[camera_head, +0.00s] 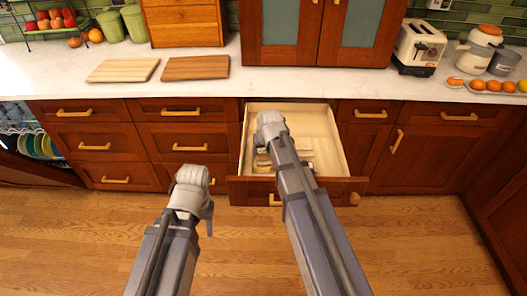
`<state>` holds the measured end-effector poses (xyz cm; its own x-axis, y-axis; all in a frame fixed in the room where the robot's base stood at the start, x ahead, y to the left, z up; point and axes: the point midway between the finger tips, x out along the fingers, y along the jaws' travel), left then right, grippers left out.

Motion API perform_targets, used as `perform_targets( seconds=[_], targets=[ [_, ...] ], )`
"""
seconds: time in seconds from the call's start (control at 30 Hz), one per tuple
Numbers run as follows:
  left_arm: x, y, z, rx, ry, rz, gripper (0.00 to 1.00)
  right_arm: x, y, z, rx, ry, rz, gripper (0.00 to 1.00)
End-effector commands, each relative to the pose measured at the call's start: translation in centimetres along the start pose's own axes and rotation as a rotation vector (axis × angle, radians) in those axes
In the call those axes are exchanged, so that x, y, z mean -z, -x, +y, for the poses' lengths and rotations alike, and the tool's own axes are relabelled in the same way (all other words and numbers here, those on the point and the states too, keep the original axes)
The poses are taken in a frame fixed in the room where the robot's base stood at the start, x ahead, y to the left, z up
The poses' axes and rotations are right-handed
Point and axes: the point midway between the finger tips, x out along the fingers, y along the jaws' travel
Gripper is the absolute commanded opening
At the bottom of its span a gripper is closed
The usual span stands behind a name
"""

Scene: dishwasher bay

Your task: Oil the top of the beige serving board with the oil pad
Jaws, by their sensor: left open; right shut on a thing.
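The beige serving board (122,70) lies flat on the white counter at the left, in front of the green canisters. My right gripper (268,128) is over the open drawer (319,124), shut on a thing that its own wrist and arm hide. I cannot make out the oil pad for certain. Small pale and dark items show in the drawer beside and behind my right arm. My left gripper (194,191) is open and empty, in front of the closed drawers and left of the open one.
A browner board (195,67) lies just right of the beige one. The counter between is clear. The open drawer juts out over the floor. Dishwasher racks (38,145) show at far left.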

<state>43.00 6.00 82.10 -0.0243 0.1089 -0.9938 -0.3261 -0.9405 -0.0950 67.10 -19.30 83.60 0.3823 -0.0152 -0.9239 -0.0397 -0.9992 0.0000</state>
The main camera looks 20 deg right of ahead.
Motion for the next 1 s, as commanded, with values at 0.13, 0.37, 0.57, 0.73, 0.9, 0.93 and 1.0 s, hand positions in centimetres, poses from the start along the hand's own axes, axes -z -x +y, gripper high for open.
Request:
perform_targets(
  seconds=[0.13, 0.37, 0.57, 0.73, 0.9, 0.93, 1.0],
  targets=[
    [0.0, -0.1, 0.0, 0.000, 0.000, 0.000, 0.50, -0.1, -0.1, 0.0, 0.000, 0.000, 0.000, 0.22],
    [0.0, -0.4, 0.0, 0.000, 0.000, 0.000, 0.50, -0.1, -0.4, 0.0, 0.000, 0.000, 0.000, 0.22],
    [0.0, -0.6, 0.1, 0.000, 0.000, 0.000, 0.50, -0.2, -0.6, 0.0, 0.000, 0.000, 0.000, 0.22],
    [0.1, -0.8, 0.1, 0.000, 0.000, 0.000, 0.50, -0.3, -0.8, 0.0, 0.000, 0.000, 0.000, 0.22],
    [0.1, -1.0, 0.1, 0.000, 0.000, 0.000, 0.50, -0.4, -0.9, 0.0, 0.000, 0.000, 0.000, 0.22],
    [0.1, -1.1, 0.1, 0.000, 0.000, 0.000, 0.50, -0.4, -1.0, 0.0, 0.000, 0.000, 0.000, 0.22],
    [0.1, -1.0, 0.1, 0.000, 0.000, 0.000, 0.50, -0.4, -0.9, 0.0, 0.000, 0.000, 0.000, 0.22]
  ],
)
